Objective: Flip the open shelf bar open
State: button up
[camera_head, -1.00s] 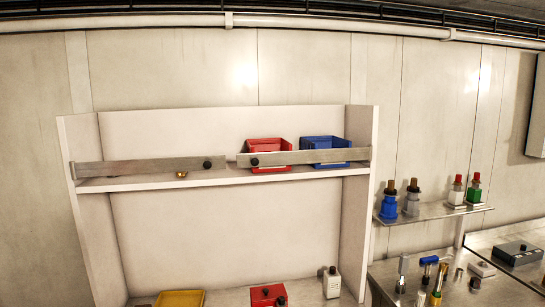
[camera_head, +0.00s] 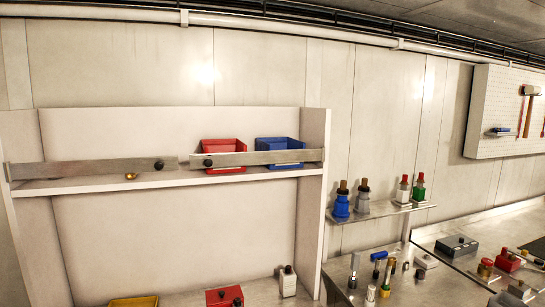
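The open shelf (camera_head: 160,183) is a white unit with an upper board. Two grey metal bars run across its front edge, both lying level. The left bar (camera_head: 90,169) has a black knob (camera_head: 158,165) near its right end. The right bar (camera_head: 265,158) has a black knob (camera_head: 208,163) near its left end. A narrow gap separates the knobs. A red bin (camera_head: 223,147) and a blue bin (camera_head: 279,144) stand behind the right bar. A small brass item (camera_head: 131,176) sits by the left bar. My gripper is not in view.
Below stand a yellow tray (camera_head: 134,301), a red box (camera_head: 225,296) and a white bottle (camera_head: 288,281). A small side shelf (camera_head: 385,211) holds several bottles. A bench with tools and a pegboard (camera_head: 500,105) are at right. The space before the bars looks clear.

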aim_at(87, 167)
jog(key=i+l+u, duration=0.25)
jog(key=i, duration=0.25)
jog(key=i+l+u, duration=0.2)
jog(key=i, duration=0.35)
jog(key=i+l+u, duration=0.25)
jog(key=i+l, duration=0.15)
jog(key=i, duration=0.05)
